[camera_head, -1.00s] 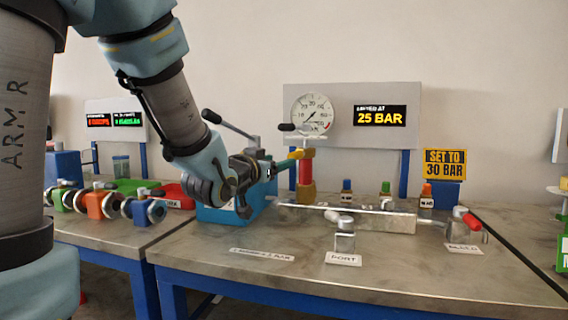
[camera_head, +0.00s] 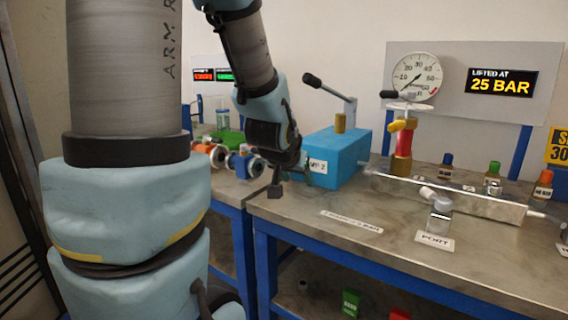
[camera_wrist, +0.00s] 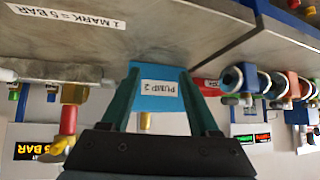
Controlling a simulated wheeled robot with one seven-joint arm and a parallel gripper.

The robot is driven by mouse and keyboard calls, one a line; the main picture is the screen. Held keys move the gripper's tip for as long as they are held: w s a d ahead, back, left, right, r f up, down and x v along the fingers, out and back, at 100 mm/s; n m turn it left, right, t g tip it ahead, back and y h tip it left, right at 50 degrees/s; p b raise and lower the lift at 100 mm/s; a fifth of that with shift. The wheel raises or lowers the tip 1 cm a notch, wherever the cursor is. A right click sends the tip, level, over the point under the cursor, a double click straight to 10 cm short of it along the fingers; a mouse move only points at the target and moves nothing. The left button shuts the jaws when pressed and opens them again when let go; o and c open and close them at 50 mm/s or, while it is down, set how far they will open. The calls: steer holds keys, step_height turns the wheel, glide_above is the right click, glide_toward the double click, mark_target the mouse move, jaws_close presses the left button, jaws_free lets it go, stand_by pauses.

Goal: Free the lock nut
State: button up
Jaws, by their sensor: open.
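The upright valve (camera_head: 403,145) has a red body, a brass-coloured base and a yellow piece on its left side. It stands on the metal manifold behind the bench front, with a pale disc and dark-ended bar above it. I cannot pick out the lock nut for certain. In the wrist view the valve (camera_wrist: 68,122) appears upside down at left, beyond the fingers. My gripper (camera_wrist: 160,76) is open and empty, its two teal fingers apart in front of the blue pump. In the head view my gripper (camera_head: 291,182) is at the pump's left front, well left of the valve.
The blue pump (camera_head: 340,155) with its raised lever stands between my gripper and the valve. A round gauge (camera_head: 416,77) and a "25 BAR" sign (camera_head: 502,82) are behind. The port fitting (camera_head: 438,215) stands in front of the manifold (camera_head: 470,202). The front bench top is mostly clear.

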steer(key=s+a+f+n+g+y+p, duration=0.2)
steer(key=s+a+f+n+g+p, duration=0.1)
steer(key=s+a+g, duration=0.4)
steer(key=s+a, duration=0.3)
steer(key=s, duration=0.2)
steer(key=shift+s+a+y, duration=0.3)
steer(key=shift+y, duration=0.1)
